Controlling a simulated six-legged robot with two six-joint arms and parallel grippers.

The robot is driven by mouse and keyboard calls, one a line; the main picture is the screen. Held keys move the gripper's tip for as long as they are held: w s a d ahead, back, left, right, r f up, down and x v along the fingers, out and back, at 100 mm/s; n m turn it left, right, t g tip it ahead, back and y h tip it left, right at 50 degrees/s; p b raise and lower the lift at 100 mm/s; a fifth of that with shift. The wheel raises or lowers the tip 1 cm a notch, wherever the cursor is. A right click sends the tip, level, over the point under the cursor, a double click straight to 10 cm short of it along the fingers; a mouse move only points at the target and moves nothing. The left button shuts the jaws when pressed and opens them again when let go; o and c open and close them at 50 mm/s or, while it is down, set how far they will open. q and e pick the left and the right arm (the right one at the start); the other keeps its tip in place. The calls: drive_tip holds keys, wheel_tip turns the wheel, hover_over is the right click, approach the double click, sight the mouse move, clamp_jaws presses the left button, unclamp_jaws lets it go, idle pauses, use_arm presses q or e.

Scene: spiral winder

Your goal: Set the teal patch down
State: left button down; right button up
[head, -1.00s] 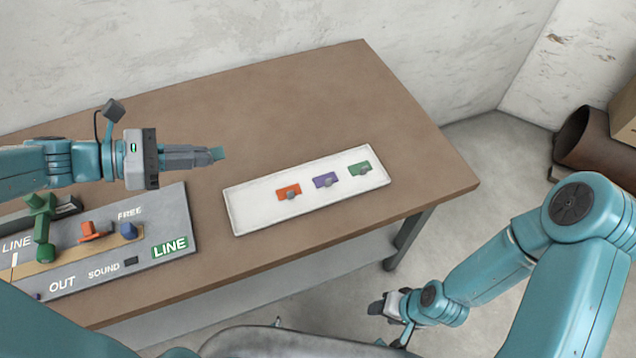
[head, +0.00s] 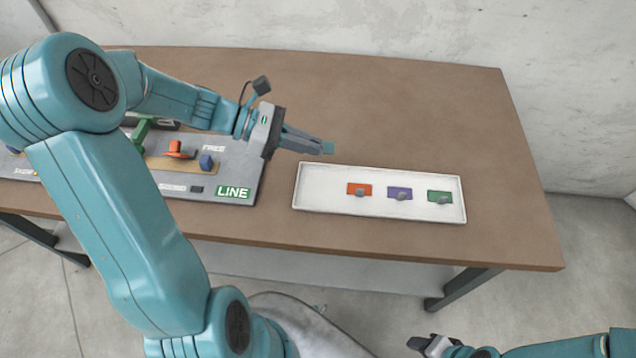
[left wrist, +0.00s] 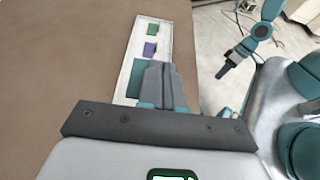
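The teal patch (head: 328,147) is at the fingertips of my left gripper (head: 312,144), which is shut on it. The patch appears just behind the left end of the white tray (head: 325,200) in the head view. In the left wrist view the patch (left wrist: 136,75) sticks out left of the fingers (left wrist: 162,84) and overlaps the tray (left wrist: 128,62). My right gripper (head: 428,345) is low at the bottom edge, away from the table; its finger opening is unclear.
The tray holds an orange patch (head: 359,189), a purple patch (head: 399,193) and a green patch (head: 440,197), each with a grey tab. The tray's left end is bare. A grey control panel (head: 225,172) stands left of the tray on the brown table (head: 420,110).

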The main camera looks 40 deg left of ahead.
sight(308, 192)
use_arm(q)
wheel_tip(308, 192, down, 14)
drive_tip(key=shift+f+b, duration=0.25)
drive_tip(key=shift+b, duration=0.2)
drive_tip(key=shift+f, duration=0.2)
drive_tip(key=c, duration=1.3)
unclamp_jaws()
drive_tip(key=shift+r, duration=0.1)
